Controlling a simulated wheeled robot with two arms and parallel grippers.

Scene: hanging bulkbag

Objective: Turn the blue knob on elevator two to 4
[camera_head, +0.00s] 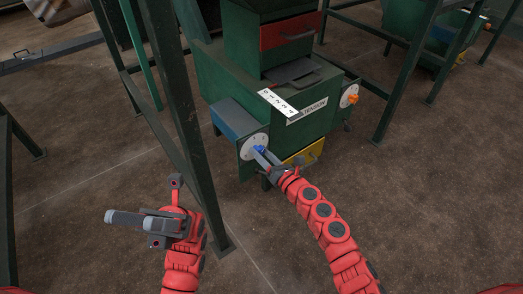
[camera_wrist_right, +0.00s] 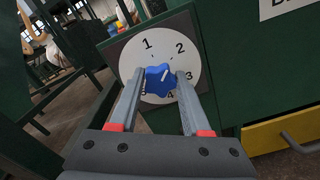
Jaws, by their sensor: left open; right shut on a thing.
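The blue knob (camera_head: 259,149) sits on a round white dial (camera_head: 247,147) on the front left of the green machine (camera_head: 280,105). In the right wrist view the knob (camera_wrist_right: 159,80) is at the centre of the dial (camera_wrist_right: 187,52), which bears 1, 2, 3 and 4. Its white mark slants up and right; the exact number is hard to tell. My right gripper (camera_head: 262,153) is shut on the knob, with one finger on each side. My left gripper (camera_head: 127,229) is open and empty, above the floor, away from the machine.
An orange knob (camera_head: 352,98) on another dial is on the machine's right side. Green posts (camera_head: 186,120) stand between my left gripper and the machine. A yellow drawer (camera_head: 303,154) is low, close to my right gripper.

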